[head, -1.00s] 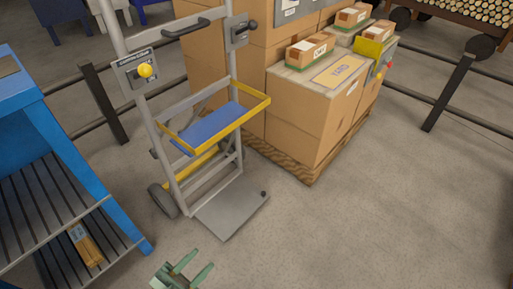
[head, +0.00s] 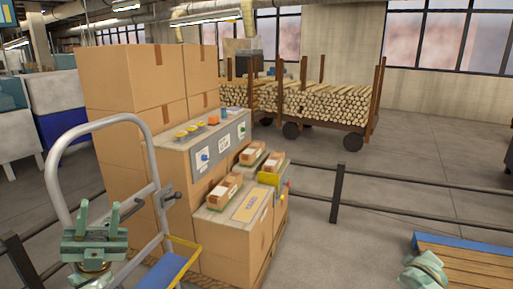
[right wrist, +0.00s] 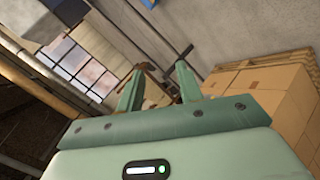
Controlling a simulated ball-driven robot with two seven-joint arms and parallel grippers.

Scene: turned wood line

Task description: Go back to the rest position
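My left gripper (head: 99,214) is at the lower left of the head view, pointing up. Its two fingers stand apart with nothing between them. It is in front of the grey hand truck's frame (head: 53,160), and I cannot tell the gap. My right gripper (right wrist: 157,88) shows in the right wrist view with its fingers apart and empty. In the head view a green part of my right arm (head: 425,272) shows at the lower right, its fingers not clear.
Stacked cardboard boxes (head: 130,90) and a YARD-labelled carton station (head: 240,235) stand ahead. A dark railing (head: 338,195) runs behind. A log cart (head: 320,105) stands farther back. Floor shows between station and pallet.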

